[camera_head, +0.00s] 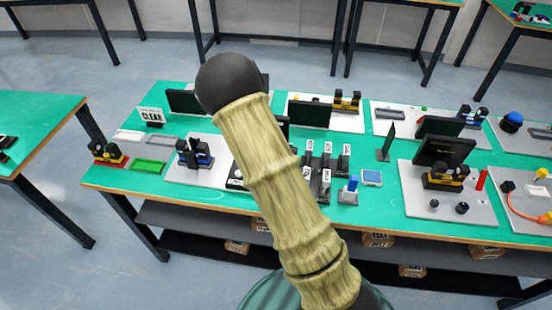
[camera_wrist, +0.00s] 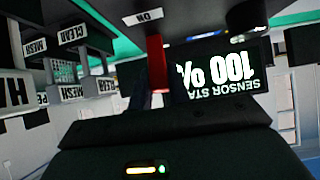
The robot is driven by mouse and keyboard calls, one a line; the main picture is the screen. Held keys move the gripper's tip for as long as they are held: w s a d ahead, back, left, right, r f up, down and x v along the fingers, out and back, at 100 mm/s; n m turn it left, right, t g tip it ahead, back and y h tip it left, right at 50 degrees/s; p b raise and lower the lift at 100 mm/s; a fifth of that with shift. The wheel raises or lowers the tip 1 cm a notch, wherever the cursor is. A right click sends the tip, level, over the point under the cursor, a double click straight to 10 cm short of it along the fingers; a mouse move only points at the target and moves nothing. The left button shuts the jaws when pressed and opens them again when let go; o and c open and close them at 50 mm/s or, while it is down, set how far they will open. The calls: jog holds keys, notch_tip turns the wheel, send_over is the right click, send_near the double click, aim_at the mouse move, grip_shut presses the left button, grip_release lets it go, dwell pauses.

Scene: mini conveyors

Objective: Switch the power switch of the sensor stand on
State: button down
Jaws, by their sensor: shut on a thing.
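In the wrist view, which is upside down, the sensor stand's screen (camera_wrist: 222,70) is lit and reads "SENSOR STA…" and "100 %". A red power switch lever (camera_wrist: 156,62) is left of the screen, with an "ON" label (camera_wrist: 150,16) above it in the picture. My gripper (camera_wrist: 158,92) is shut on this lever; its dark body fills the lower part of the view and its fingertips are hard to make out. In the head view my arm hides my gripper and most of the sensor stand.
Dark holders with white word cards stand close beside the stand, at the left in the wrist view (camera_wrist: 70,60) and right of my arm in the head view (camera_head: 325,165). The green table (camera_head: 215,195) is crowded with other stations. A blue-topped item (camera_head: 350,188) stands near its front edge.

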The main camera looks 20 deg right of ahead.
jog(key=shift+s+a+f+t+b, duration=0.1)
jog(key=shift+s+f+t+b, duration=0.25)
jog(key=shift+b, duration=0.4)
jog(key=shift+w+r+h, duration=0.1)
jog(key=shift+r+h, duration=0.1)
jog(key=shift+h, duration=0.1)
jog(key=c, duration=1.3)
grip_release()
